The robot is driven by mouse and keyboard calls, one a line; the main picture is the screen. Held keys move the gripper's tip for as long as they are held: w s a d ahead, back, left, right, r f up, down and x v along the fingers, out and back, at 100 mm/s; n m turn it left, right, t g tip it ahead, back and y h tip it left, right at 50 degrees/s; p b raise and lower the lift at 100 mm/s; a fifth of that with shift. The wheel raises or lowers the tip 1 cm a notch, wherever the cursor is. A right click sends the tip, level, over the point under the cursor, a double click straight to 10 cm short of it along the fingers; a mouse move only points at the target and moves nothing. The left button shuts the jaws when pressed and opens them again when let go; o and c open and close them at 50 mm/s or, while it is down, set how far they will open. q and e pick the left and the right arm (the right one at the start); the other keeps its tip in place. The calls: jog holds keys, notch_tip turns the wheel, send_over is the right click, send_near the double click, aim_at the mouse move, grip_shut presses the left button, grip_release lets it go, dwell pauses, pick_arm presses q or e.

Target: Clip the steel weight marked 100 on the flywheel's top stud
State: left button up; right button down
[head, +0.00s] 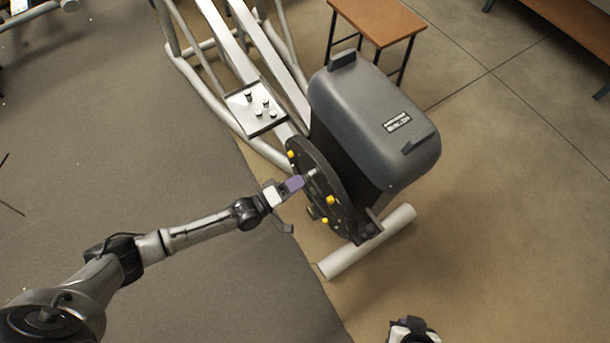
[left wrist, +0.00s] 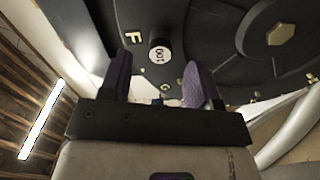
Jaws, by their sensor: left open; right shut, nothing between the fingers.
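The flywheel (head: 343,209) is a dark upright disc on the front of the machine, with yellow-tipped studs. A steel weight (left wrist: 159,50) marked 100, its digits upside down, sits against the flywheel's face beside a pale letter mark in the left wrist view. In the head view it looks like a small silver cylinder (head: 312,172). My left gripper (left wrist: 158,72) is open with its purple fingers apart, and the weight is just beyond and between the fingertips, not gripped. The stud under it is hidden. My right gripper (head: 412,327) is shut and empty at the bottom edge.
A tray (head: 236,103) with several small weights sits on the machine's frame behind the flywheel. A grey housing (head: 370,110) stands right of the disc and a white foot bar (head: 368,243) lies below. A wooden stool (head: 378,18) is behind. Floor at right is clear.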

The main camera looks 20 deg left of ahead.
pick_arm(q)
jog(key=p+v, duration=0.2)
jog(key=v, duration=0.7)
jog(key=shift+s+a, duration=0.2)
jog(key=shift+s, duration=0.15)
